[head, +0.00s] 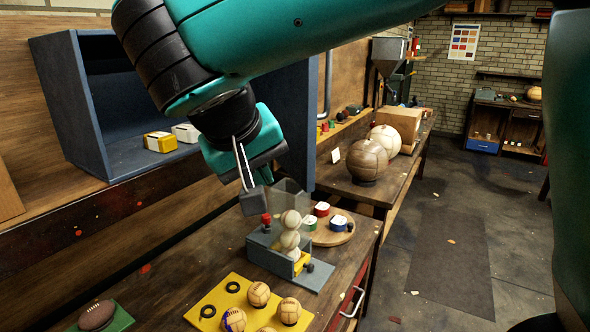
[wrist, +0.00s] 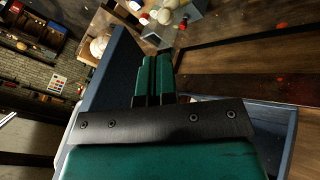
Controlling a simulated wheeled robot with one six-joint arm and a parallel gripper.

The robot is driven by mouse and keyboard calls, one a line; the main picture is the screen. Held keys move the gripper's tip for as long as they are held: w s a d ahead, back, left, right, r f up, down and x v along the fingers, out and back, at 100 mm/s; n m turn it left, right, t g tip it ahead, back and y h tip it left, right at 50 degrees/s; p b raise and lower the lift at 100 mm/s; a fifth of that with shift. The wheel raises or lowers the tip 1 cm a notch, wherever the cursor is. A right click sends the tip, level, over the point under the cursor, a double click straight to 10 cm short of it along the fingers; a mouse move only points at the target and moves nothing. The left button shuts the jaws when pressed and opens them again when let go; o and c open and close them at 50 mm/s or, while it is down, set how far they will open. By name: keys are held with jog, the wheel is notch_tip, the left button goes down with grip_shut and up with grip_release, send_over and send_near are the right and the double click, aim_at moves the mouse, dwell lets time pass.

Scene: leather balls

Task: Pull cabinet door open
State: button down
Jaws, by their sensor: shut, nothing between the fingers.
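The blue cabinet (head: 70,100) is fixed on the wooden wall at left, with its front open and small yellow and white boxes inside. A blue panel (head: 297,130), which looks like its door, stands out at the cabinet's right side, partly hidden behind my arm. The panel also shows in the wrist view (wrist: 112,75), left of the fingers. My gripper (head: 253,200) points downward in front of the cabinet, near the panel. Its fingers are together and empty, as the wrist view shows (wrist: 157,55). I cannot tell whether they touch the panel. No handle is visible on it.
Below is a workbench (head: 150,300) with a grey press (head: 285,262) holding stacked pale balls, close under my gripper. Several small balls lie on a yellow board (head: 235,292). Larger balls (head: 367,160) stand on the bench behind. Floor at right (head: 450,250) is clear.

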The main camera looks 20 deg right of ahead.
jog(key=w+d+f+m+p, duration=0.1)
jog(key=w+d+f+p, duration=0.2)
jog(key=d+f, duration=0.2)
jog(key=shift+w+d+f+m+h, duration=0.15)
jog(key=shift+d+f+m+h, duration=0.2)
jog(key=shift+d, duration=0.65)
jog(key=shift+f, duration=0.1)
jog(key=shift+d, duration=0.1)
